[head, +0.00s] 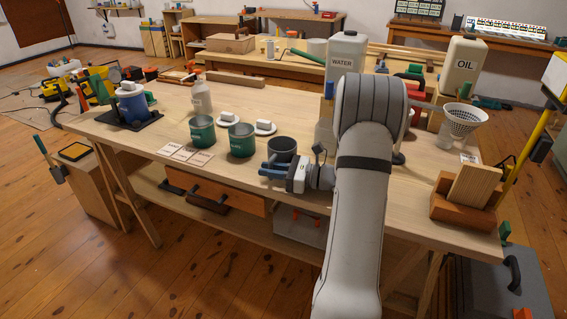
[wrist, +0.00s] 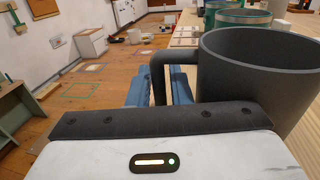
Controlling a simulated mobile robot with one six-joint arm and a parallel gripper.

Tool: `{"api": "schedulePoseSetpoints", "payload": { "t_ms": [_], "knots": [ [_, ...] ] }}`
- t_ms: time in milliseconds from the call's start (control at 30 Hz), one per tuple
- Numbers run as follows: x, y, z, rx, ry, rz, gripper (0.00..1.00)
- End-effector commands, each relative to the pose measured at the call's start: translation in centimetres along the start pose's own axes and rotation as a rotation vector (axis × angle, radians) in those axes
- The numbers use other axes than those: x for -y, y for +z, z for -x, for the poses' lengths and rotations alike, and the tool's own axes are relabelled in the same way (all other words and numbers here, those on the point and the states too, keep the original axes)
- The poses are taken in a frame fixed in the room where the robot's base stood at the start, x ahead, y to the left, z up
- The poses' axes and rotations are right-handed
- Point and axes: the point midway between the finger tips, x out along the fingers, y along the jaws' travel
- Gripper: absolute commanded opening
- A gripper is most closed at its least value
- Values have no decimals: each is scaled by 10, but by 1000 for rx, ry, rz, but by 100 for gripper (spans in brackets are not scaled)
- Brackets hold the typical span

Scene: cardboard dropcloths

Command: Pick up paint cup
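The paint cup, a dark grey cup (head: 283,146) with a side handle, stands upright near the front edge of the workbench. In the wrist view the cup (wrist: 262,75) fills the right side, its handle (wrist: 158,65) turned to the left. My gripper (head: 268,167) is low in front of the cup at the bench edge. In the wrist view the two blue fingers of my gripper (wrist: 159,88) stand on either side of the handle's upright bar. Whether they touch it is too hard to tell, and the fingertips are partly hidden.
Two green paint cans (head: 203,134) stand just left of the cup, with white label cards (head: 186,153) before them. Small saucers (head: 264,128) lie behind. A water jug (head: 345,58) and my arm are to the right. A wooden block holder (head: 465,203) sits at the right front.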

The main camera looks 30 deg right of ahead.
Motion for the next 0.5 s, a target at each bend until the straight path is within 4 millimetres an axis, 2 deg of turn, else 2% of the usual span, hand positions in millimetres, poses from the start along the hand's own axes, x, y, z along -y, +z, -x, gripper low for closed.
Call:
{"api": "schedulePoseSetpoints", "payload": {
  "t_ms": [133,333,500],
  "knots": [
    [0,0,0,0,0,0,17],
    [0,0,0,0,1,0,1],
    [0,0,0,0,1,0,0]
  ]
}}
